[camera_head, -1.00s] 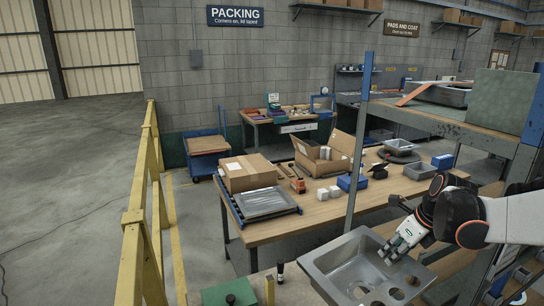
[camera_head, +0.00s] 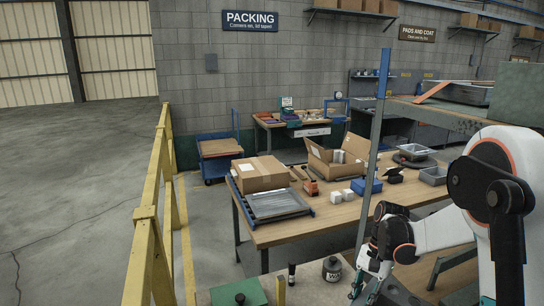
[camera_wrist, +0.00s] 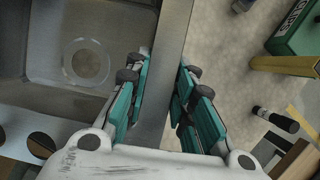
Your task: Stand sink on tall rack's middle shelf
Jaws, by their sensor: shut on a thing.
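My gripper (camera_wrist: 160,88) is shut on the rim of a grey metal sink (camera_wrist: 168,60) in the wrist view. One teal-padded finger lies on the basin side and the other on the outer side. The basin with its round drain hole fills the left of that view. In the head view my gripper (camera_head: 362,282) is low, near the bottom edge, and most of the sink is hidden or out of frame. The tall rack (camera_head: 440,118) stands at the right, with a blue-topped front post. My arm hides much of its lower part, so I cannot make out the middle shelf clearly.
A wooden packing table (camera_head: 300,228) with a carton (camera_head: 260,173), an open box and trays stands behind the post. A yellow rail (camera_head: 150,240) runs along the left. A dark jar (camera_head: 332,268) and a green box (camera_head: 238,292) sit at the bottom. Floor at left is clear.

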